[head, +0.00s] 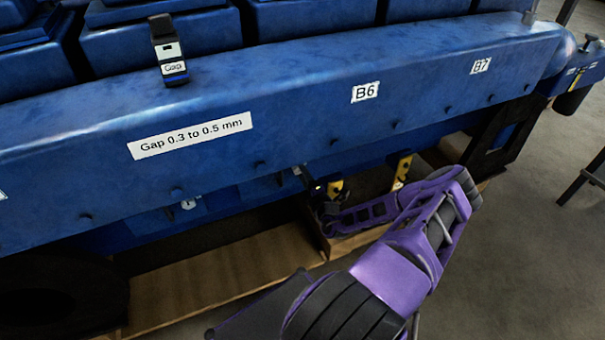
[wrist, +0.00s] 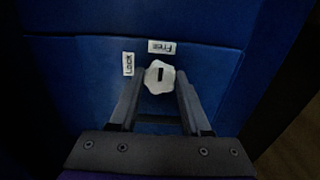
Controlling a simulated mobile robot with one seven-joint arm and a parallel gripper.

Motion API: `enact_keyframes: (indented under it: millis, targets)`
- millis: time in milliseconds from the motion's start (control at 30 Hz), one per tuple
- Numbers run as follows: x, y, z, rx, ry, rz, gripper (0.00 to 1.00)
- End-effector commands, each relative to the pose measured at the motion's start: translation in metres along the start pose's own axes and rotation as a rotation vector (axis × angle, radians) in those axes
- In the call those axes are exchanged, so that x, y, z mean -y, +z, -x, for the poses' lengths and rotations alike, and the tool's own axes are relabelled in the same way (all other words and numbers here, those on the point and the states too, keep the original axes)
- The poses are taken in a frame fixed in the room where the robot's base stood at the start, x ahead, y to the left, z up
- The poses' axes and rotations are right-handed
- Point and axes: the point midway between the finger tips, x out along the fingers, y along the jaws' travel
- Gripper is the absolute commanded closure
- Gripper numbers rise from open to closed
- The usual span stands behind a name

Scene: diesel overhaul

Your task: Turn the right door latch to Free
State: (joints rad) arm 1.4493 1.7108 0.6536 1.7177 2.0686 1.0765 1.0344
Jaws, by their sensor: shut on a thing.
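The right door latch is a pale, scalloped round knob (wrist: 159,77) with a dark bar, on a blue door panel (wrist: 85,65). In the wrist view the bar stands upright, in line with the "Free" label (wrist: 162,47) above the knob. The "Lock" label (wrist: 128,64) is at its upper left. My gripper (wrist: 158,98) has one finger on each side of the knob and is shut on it. In the head view my purple arm reaches low under the blue ledge, and the knob cannot be made out there.
A long blue ledge (head: 300,85) overhangs the doors and bears a "Gap 0.3 to 0.5 mm" label (head: 190,136) and a gap tool (head: 168,50). Two yellow-and-black upright pieces (head: 402,170) stand close to my arm. Wooden boards (head: 215,275) lie below. Floor is open at right.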

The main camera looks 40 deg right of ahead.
Motion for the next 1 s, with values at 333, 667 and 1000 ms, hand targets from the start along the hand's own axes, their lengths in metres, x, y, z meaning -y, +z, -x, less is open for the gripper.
enact_keyframes:
  millis: [333, 667, 1000]
  targets:
    - [0.000, 0.000, 0.000, 0.000, 0.000, -0.002, 1.00]
    - [0.000, 0.000, 0.000, 0.000, 0.000, -0.001, 0.22]
    - [0.000, 0.001, 0.018, 0.000, -0.003, -0.002, 0.22]
